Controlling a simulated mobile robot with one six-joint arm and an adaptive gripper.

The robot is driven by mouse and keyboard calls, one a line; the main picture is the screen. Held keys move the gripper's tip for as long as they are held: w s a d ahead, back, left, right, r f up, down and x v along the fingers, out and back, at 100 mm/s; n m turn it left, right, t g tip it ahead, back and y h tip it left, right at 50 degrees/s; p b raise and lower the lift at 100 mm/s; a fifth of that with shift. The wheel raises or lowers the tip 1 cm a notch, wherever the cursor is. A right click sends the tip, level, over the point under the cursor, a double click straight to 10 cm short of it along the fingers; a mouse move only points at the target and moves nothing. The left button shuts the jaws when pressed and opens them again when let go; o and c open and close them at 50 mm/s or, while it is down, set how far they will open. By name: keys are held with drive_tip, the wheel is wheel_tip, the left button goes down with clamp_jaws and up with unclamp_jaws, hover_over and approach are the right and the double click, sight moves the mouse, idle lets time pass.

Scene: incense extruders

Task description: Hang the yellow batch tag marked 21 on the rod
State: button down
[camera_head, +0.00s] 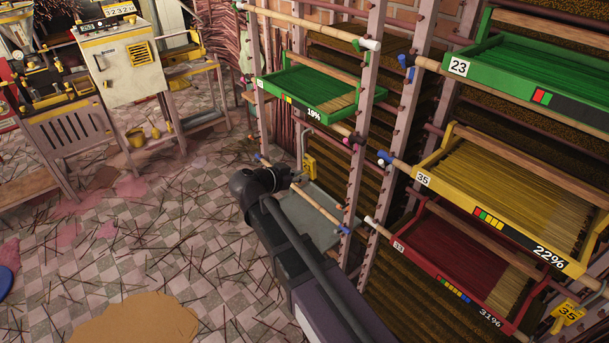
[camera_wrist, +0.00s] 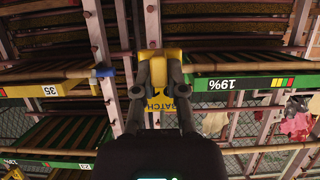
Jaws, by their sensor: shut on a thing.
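The yellow batch tag (camera_head: 310,166) is beside the rack post, at the end of my gripper (camera_head: 277,176). In the wrist view my gripper (camera_wrist: 159,62) is shut on the top of the tag (camera_wrist: 159,100). The word BATCH and part of the number 21 show, partly hidden by the fingers. I cannot tell whether the tag touches any rod.
A green tray (camera_head: 310,88) marked 19% is above my gripper. At the right are a green tray marked 23 (camera_head: 540,75), a yellow one marked 35 (camera_head: 505,185) and a red one (camera_head: 465,250). Another yellow tag, marked 35 (camera_head: 567,313), hangs lower right. Sticks litter the floor.

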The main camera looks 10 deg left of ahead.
drive_tip(key=s+a, duration=0.5)
drive_tip(key=s, duration=0.1)
drive_tip(key=shift+s, duration=0.15)
idle(0.8)
drive_tip(key=shift+r, duration=0.15)
wheel_tip(320, 180, up, 9)
drive_tip(key=p, duration=0.9)
drive_tip(key=shift+a, duration=0.1)
idle(0.5)
